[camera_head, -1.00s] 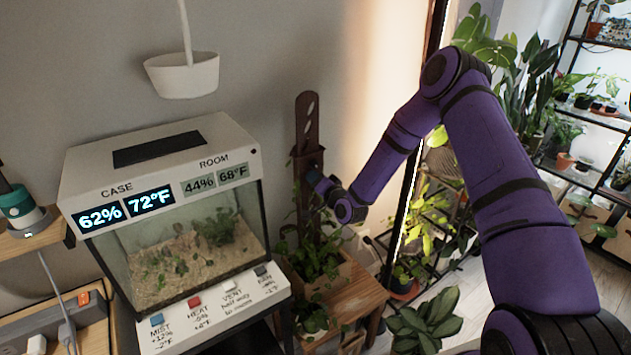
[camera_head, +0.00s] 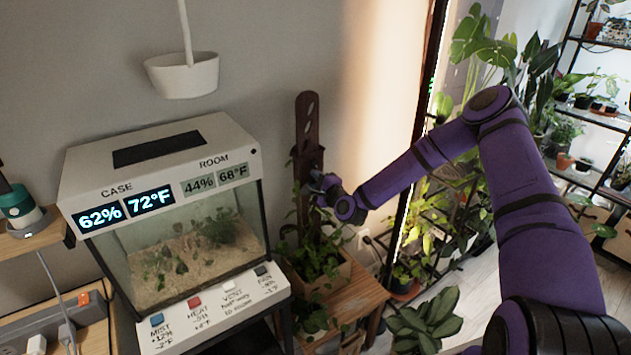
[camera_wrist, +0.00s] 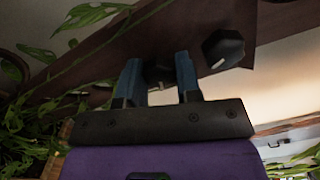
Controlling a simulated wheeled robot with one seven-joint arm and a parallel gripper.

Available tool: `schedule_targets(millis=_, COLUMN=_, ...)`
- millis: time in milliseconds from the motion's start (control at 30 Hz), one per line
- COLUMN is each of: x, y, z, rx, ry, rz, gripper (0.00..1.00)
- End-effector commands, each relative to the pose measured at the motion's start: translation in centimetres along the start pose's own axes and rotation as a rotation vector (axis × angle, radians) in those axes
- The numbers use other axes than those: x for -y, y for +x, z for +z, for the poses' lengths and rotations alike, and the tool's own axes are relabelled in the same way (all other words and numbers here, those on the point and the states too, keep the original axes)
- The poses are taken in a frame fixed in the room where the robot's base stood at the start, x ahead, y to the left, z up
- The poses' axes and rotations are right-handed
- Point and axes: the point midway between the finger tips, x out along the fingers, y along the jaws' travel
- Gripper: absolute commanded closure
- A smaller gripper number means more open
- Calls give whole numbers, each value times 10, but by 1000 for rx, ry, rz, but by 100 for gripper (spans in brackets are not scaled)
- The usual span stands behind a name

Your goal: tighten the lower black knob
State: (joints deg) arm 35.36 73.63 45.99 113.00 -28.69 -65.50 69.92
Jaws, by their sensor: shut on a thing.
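A dark brown slotted post (camera_head: 307,125) stands in a wooden planter box in the head view. In the wrist view it runs as a brown plank (camera_wrist: 200,22) across the top. My gripper (camera_head: 318,188) is at the post's middle. In the wrist view my gripper (camera_wrist: 160,72) has its two blue fingers shut on a dark knob, the lower one (camera_wrist: 158,76), which is mostly hidden between them. A second, faceted black knob with a pale mark, the upper one (camera_wrist: 223,48), sits to the right, clear of the fingers.
Leafy vines (camera_head: 315,258) climb around the post's base and fill the wrist view's left. A glass terrarium case (camera_head: 185,250) stands left of the planter. A white hanging pot (camera_head: 183,75) is above it. Plant shelves stand behind my arm at right.

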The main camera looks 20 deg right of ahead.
Motion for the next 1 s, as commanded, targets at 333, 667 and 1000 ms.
schedule_targets(millis=333, x=-2, y=-1, z=-1, rx=-3, ry=332, rz=1, gripper=92)
schedule_targets(millis=667, x=-1, y=-1, z=0, rx=-2, ry=592, rz=1, gripper=92)
schedule_targets(millis=1000, x=-2, y=-1, z=0, rx=-1, ry=735, rz=2, gripper=92)
